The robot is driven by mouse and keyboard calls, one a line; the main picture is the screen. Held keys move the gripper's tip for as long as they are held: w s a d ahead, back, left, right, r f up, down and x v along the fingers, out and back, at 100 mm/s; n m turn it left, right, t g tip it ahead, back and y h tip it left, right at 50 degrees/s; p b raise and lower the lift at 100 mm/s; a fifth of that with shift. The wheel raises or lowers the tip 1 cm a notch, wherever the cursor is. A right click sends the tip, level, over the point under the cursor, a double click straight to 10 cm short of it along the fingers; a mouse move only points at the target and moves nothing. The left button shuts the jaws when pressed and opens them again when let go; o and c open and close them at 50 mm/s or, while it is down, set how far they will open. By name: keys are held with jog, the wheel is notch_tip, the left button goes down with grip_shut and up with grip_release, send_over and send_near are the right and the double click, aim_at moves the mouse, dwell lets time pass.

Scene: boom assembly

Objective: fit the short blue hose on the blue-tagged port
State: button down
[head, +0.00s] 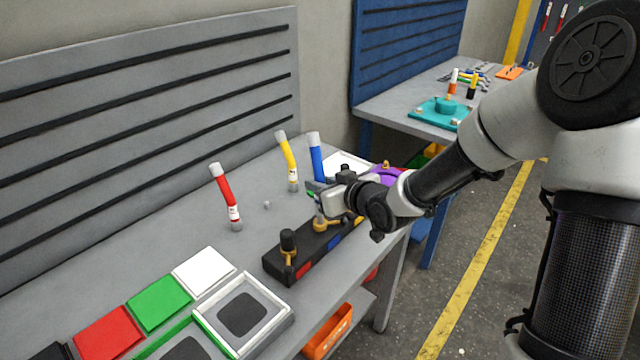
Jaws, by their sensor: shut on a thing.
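The short blue hose (317,160) stands nearly upright, leaning slightly left, with a pale upper end. My gripper (319,190) is shut around its lower part and hides that stretch. A pale lower end shows just below the jaws, at the brass middle port (320,224) of the black manifold block (287,265). I cannot tell whether the end is on the port or just above it. The blue tag (335,243) is on the block's front face below this port.
A red hose (224,192) and a yellow hose (288,155) stand on the grey bench (150,220). A black-topped fitting (288,242) rises at the block's near end. A grey tray (243,313) and coloured plates lie nearer. A purple object (388,177) is behind my wrist.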

jog(key=shift+f+b, duration=1.4)
jog(key=shift+f, duration=0.2)
dwell(0.8)
jog(key=c, duration=1.5)
grip_release()
jog(key=shift+s+r, duration=0.1)
